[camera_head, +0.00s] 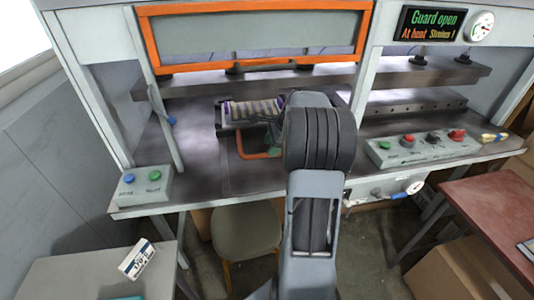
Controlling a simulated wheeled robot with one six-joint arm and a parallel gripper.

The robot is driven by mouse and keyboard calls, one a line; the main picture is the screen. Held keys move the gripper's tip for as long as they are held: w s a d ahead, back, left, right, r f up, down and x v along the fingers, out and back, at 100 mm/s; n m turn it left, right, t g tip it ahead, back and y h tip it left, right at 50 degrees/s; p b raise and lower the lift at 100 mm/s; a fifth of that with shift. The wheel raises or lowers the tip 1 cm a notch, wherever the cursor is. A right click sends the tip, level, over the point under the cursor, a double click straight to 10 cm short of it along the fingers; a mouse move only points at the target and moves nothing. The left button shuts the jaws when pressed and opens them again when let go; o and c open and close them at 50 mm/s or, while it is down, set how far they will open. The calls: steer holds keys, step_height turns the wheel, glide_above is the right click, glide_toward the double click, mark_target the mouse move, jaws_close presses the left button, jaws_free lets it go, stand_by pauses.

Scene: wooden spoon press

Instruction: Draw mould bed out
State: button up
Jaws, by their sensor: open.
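My gripper (272,147) is at the right part of this handle and looks open. My arm hides the right side of the bed and part of the handle. I cannot tell whether the fingers straddle the handle or touch it. The orange-framed guard (250,69) is raised, and the display (431,25) reads "Guard open".
A button box (144,186) stands on the left front of the press table, and a control panel (424,147) on the right. A stool (246,232) stands below the front edge. A grey table (95,272) is at lower left, a red-topped one (485,205) at right.

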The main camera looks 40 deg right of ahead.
steer(key=shift+x, duration=1.8)
steer(key=shift+c, duration=0.4)
jaws_close()
